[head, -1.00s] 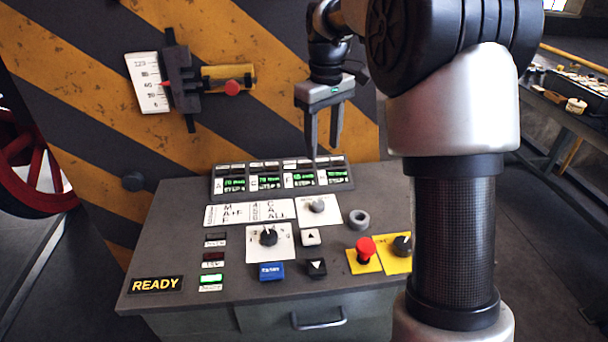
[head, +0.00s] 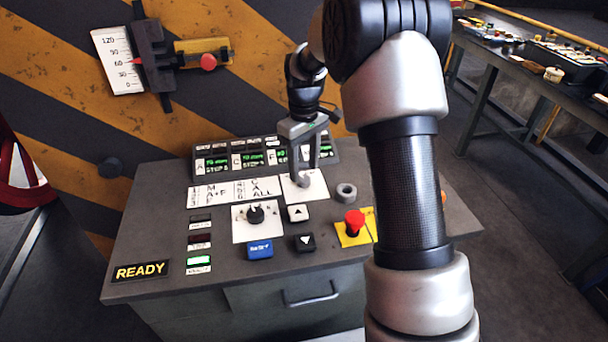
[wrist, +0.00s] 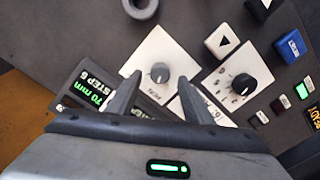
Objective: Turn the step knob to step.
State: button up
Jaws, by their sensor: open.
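A grey knob on a white plate sits near the display row; it shows in the wrist view (wrist: 159,72) just ahead of and between my fingertips. My gripper (wrist: 160,82) is open, its two fingers pointing down over that plate. In the head view my gripper (head: 305,172) partly covers the grey knob, and whether the fingers touch it cannot be told. A black knob (head: 256,214) on another white plate, with small marks around it, lies to the left and nearer; it also shows in the wrist view (wrist: 243,85). The knob labels are too small to read surely.
Green displays (head: 240,160) stand behind the knobs. A READY sign (head: 141,271) lies at the front left.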

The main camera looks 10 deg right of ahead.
aim_at(304, 181)
jog(key=shift+f, duration=1.45)
jog(key=shift+c, duration=0.4)
jog(key=c, duration=1)
jog(key=shift+m, duration=0.3)
jog(key=m+p, duration=0.1)
jog(key=m, duration=0.4)
jog(key=shift+r+m, duration=0.1)
jog(key=shift+m, duration=0.2)
jog(key=m+p, duration=0.1)
jog(key=m, duration=0.4)
jog(key=shift+m, duration=0.3)
